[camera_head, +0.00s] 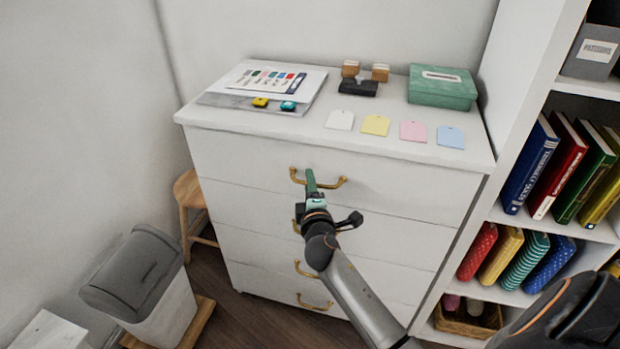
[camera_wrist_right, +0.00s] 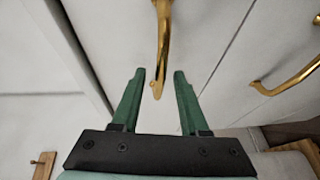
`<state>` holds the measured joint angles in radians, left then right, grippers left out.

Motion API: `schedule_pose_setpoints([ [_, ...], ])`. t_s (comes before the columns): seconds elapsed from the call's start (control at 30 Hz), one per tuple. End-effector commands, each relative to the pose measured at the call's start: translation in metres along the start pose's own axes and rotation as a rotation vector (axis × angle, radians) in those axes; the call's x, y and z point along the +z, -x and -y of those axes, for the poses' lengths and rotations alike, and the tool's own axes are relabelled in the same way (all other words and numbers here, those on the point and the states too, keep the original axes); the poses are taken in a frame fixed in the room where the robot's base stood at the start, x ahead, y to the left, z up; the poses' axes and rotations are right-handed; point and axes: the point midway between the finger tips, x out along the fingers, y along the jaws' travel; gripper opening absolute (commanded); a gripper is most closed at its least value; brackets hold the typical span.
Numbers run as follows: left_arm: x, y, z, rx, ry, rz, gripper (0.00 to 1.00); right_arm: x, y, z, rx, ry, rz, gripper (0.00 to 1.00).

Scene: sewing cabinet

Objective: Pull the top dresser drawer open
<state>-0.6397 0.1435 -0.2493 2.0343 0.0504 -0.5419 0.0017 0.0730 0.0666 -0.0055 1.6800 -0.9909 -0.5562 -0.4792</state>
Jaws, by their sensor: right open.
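The white dresser (camera_head: 410,235) stands against the wall with several drawers, each with a brass handle. The top drawer (camera_head: 400,185) looks closed, flush with the front. Its brass handle (camera_head: 335,182) is a curved bar. My right gripper (camera_head: 311,180) is in front of this handle and hides part of it. In the right wrist view, the open green fingers (camera_wrist_right: 158,100) are on either side of the brass handle (camera_wrist_right: 164,50), whose end reaches between the fingertips. I see no contact with either finger. My left gripper is not in view.
On the dresser top are papers (camera_head: 250,78), coloured tags (camera_head: 375,125), a green box (camera_head: 442,86) and wooden stamps (camera_head: 380,72). A bookshelf (camera_head: 515,235) stands close on the right. A grey-lidded bin (camera_head: 135,270) and a wooden stool (camera_head: 187,190) are at left.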

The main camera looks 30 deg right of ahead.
Motion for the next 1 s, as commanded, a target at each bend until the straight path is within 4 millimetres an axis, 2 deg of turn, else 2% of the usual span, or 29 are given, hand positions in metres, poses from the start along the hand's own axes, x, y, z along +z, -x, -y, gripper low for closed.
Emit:
schedule_pose_setpoints([
  [0.4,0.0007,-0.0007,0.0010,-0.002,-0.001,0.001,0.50,-0.0014,0.0016,0.0009,0.000,0.000,0.001,0.43],
  [0.77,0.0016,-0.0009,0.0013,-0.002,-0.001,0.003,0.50,-0.0013,0.0014,0.0010,-0.001,0.000,0.001,0.02],
  [0.8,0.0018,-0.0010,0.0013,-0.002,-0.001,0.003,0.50,-0.0013,0.0014,0.0010,-0.001,0.000,0.001,0.00],
  [1.0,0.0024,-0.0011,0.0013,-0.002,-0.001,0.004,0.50,-0.0012,0.0014,0.0009,0.000,0.000,0.001,0.00],
])
